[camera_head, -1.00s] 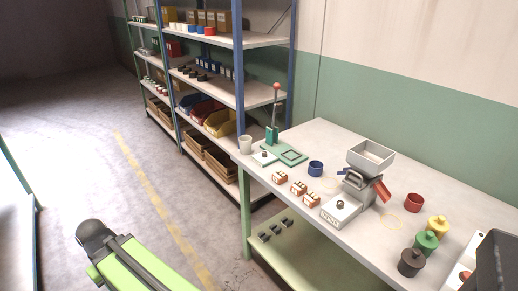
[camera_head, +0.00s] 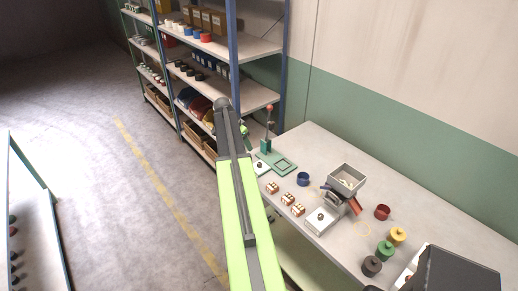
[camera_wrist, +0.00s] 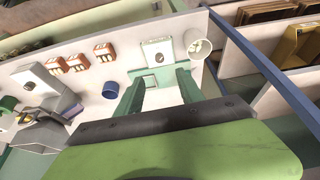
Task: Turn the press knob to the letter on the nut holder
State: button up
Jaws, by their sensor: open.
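The green press (camera_head: 266,146) with a red-tipped lever stands at the far left end of the table. A white box with a small round knob (camera_head: 260,166) sits at its front; the box also shows in the wrist view (camera_wrist: 157,55). Several small orange-and-white blocks (camera_head: 287,199), perhaps the nut holders, lie in a row nearby and in the wrist view (camera_wrist: 77,62). I cannot read any letter. My gripper (camera_wrist: 160,82) is open and empty, its two fingers above the press end, apart from the knob. In the head view it is mostly hidden behind my arm.
A grey hopper (camera_head: 346,178) with a second white knob box (camera_head: 320,220) stands mid-table. Blue (camera_head: 303,179) and red (camera_head: 382,212) cups and several lidded pots are on the table. A blue-post shelf (camera_head: 233,60) stands close left of the press.

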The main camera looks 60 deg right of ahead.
jog(key=d, duration=0.1)
jog(key=b, duration=1.7)
send_near(259, 164)
jog(key=x, duration=0.8)
jog(key=shift+f, duration=0.3)
jog(key=shift+r+p, duration=0.1)
jog(key=shift+p, duration=0.2)
jog(key=shift+c, duration=0.4)
grip_shut()
jog(key=shift+d, duration=0.15)
